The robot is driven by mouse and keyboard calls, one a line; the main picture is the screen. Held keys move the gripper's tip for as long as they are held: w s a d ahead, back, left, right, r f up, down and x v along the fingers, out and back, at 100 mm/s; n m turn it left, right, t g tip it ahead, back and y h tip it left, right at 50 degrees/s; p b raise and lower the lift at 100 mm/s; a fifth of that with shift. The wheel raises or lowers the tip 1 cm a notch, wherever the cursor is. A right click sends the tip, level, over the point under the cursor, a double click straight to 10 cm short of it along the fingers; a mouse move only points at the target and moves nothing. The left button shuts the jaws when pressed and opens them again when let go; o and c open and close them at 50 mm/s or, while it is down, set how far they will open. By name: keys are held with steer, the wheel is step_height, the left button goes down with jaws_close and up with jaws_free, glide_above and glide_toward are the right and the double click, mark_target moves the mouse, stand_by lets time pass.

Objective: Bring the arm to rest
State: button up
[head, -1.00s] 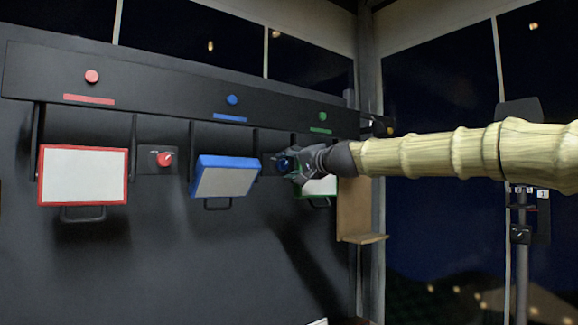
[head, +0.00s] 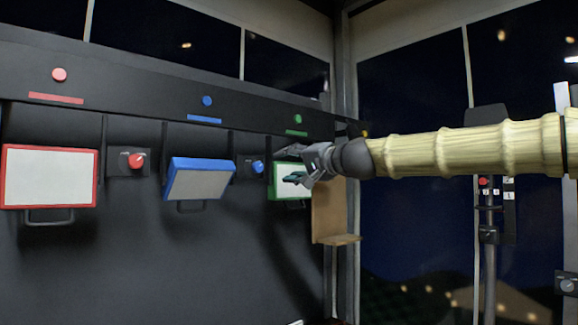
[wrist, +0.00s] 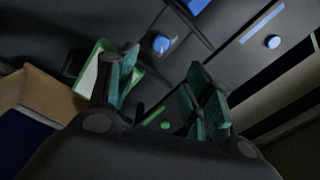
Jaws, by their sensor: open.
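My gripper (head: 296,166) is at the end of my outstretched arm, in front of the green-framed panel (head: 279,182) in the head view. Its fingers are spread and nothing is between them. The wrist view shows the open fingers (wrist: 160,95) with green pads. The green-framed panel also shows there beside the left finger (wrist: 93,72). The blue knob (head: 257,167) is to the left of my gripper, apart from it; in the wrist view it is at the top middle (wrist: 161,43). My gripper partly hides the green-framed panel in the head view.
A red-framed panel (head: 50,177), a red knob (head: 136,161) and a tilted blue-framed panel (head: 199,180) are on the dark wall to the left. A wooden shelf (head: 338,239) juts out below my arm. A post with small controls (head: 489,234) stands at right.

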steer(key=shift+f, duration=0.1)
